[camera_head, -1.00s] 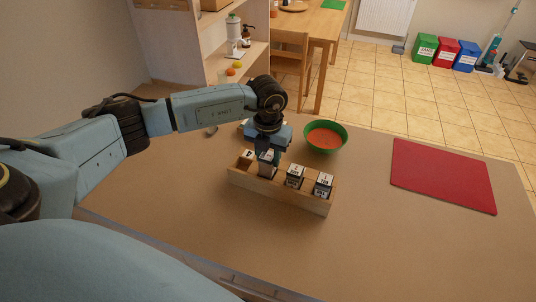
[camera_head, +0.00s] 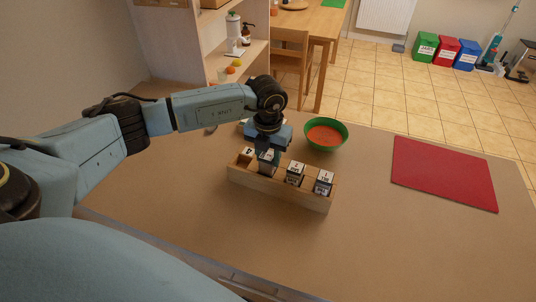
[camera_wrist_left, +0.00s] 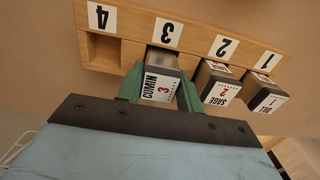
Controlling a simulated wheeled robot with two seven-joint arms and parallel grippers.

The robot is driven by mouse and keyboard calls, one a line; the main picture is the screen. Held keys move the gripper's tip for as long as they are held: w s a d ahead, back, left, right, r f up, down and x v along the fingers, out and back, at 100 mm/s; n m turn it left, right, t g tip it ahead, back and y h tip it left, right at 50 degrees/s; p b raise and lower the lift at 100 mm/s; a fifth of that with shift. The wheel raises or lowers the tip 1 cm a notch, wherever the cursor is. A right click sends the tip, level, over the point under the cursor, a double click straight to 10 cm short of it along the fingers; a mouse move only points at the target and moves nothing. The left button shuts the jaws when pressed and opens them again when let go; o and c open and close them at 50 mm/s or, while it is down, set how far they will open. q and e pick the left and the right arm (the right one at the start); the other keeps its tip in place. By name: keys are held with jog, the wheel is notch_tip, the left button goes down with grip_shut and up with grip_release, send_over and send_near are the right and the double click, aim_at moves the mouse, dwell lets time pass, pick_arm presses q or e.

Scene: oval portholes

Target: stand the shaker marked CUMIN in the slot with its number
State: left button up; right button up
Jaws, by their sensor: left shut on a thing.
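The shaker marked CUMIN, with a red 3 on its label (camera_wrist_left: 160,87), is between the green fingers of my left gripper (camera_wrist_left: 160,92), which is shut on it. In the head view the shaker (camera_head: 267,169) is upright at the wooden rack (camera_head: 270,188), under my left gripper (camera_head: 268,157). In the wrist view it is at the slot marked 3 (camera_wrist_left: 167,33), with its lower end in or at the opening; how deep it sits is hard to tell. The shakers SAGE 2 (camera_wrist_left: 221,92) and DILL 1 (camera_wrist_left: 268,98) stand in slots 2 and 1. My right gripper is not in view.
Slot 4 (camera_wrist_left: 102,48) of the rack is empty. A green bowl with orange contents (camera_head: 326,134) stands behind the rack. A red mat (camera_head: 444,173) lies to the right. The table (camera_head: 350,235) in front of the rack is clear.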

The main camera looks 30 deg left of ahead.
aim_at(268, 154)
pick_arm(q)
jog(key=shift+f+b, duration=0.35)
jog(key=shift+f, duration=0.2)
jog(key=o, duration=1.6)
jog(key=shift+r, duration=0.15)
jog(key=shift+r+p, duration=2.6)
jog(key=shift+r, duration=0.85)
jog(key=shift+f, duration=0.1)
